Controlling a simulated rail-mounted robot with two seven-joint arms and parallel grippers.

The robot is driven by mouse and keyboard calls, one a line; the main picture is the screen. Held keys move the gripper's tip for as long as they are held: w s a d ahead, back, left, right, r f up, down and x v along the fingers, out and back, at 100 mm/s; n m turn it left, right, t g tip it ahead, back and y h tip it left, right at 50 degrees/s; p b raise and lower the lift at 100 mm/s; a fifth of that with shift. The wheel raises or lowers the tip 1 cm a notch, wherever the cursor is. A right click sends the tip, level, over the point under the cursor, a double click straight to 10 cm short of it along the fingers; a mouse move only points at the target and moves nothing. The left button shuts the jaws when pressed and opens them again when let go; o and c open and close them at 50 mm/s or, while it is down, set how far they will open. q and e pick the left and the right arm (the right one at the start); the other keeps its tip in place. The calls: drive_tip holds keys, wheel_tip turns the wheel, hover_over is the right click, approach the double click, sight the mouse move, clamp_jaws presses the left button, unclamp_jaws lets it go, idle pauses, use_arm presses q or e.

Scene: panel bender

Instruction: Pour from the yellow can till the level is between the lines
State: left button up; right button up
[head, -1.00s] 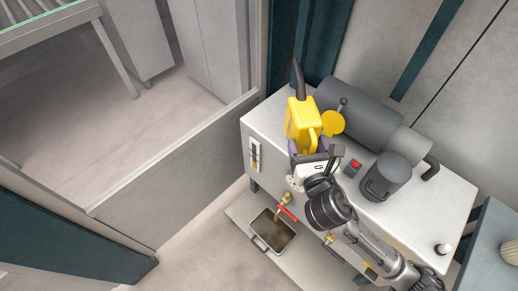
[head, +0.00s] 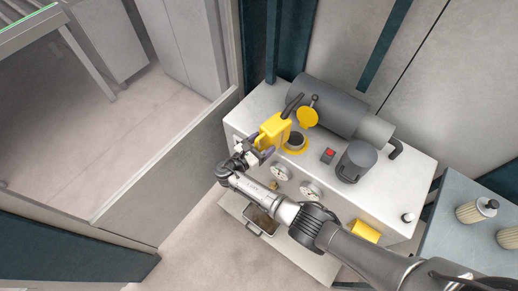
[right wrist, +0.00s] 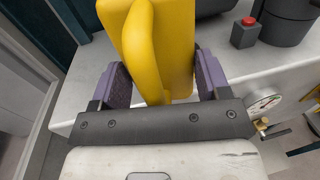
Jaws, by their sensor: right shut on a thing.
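The yellow can (head: 273,130) with its dark spout (head: 291,105) is above the left end of the grey machine top. My right gripper (head: 259,154) is shut on it; in the right wrist view the purple fingers flank the can's yellow body (right wrist: 180,45). The can leans right, with its spout near the raised yellow cap (head: 307,117). The dark filler opening (head: 296,139) with its yellow rim lies just right of the can. I cannot tell whether liquid flows. The level gauge (head: 237,142) on the front face is small and partly hidden; its level is unreadable. My left gripper is out of view.
A dark cylinder (head: 339,105) lies behind the opening. A red button (head: 329,154) and a dark grey pot (head: 357,161) stand to the right. Dials (head: 311,190) are on the front. A tray (head: 262,221) sits below on the shelf, partly hidden by my arm.

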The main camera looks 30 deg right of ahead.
sight(257, 143)
drive_tip(key=s+a, duration=0.1)
drive_tip(key=s+a+m+g+p, duration=0.1)
drive_tip(key=shift+s+a+f+p, duration=0.1)
drive_tip(key=shift+s+a+p, duration=0.05)
drive_tip(key=shift+a+p, duration=0.2)
drive_tip(key=shift+s+a+r+g+y+p, duration=0.15)
drive_tip(key=shift+a+r+g+y+p, duration=0.3)
drive_tip(key=shift+p, duration=0.35)
drive_tip(key=shift+r+g+y+p, duration=0.35)
drive_tip(key=shift+r+y+p, duration=0.65)
drive_tip(key=shift+y+p, duration=1.05)
drive_tip(key=shift+r+g+y+p, duration=0.35)
drive_tip(key=shift+r+y+p, duration=0.6)
drive_tip(key=shift+y+p, duration=1.1)
drive_tip(key=shift+r+g+y+p, duration=0.35)
drive_tip(key=shift+r+y+p, duration=0.85)
drive_tip(key=shift+p, duration=1.55)
drive_tip(key=shift+f, duration=0.2)
drive_tip(key=shift+d, duration=0.1)
drive_tip(key=shift+r+p, duration=0.1)
drive_tip(key=shift+p, duration=0.3)
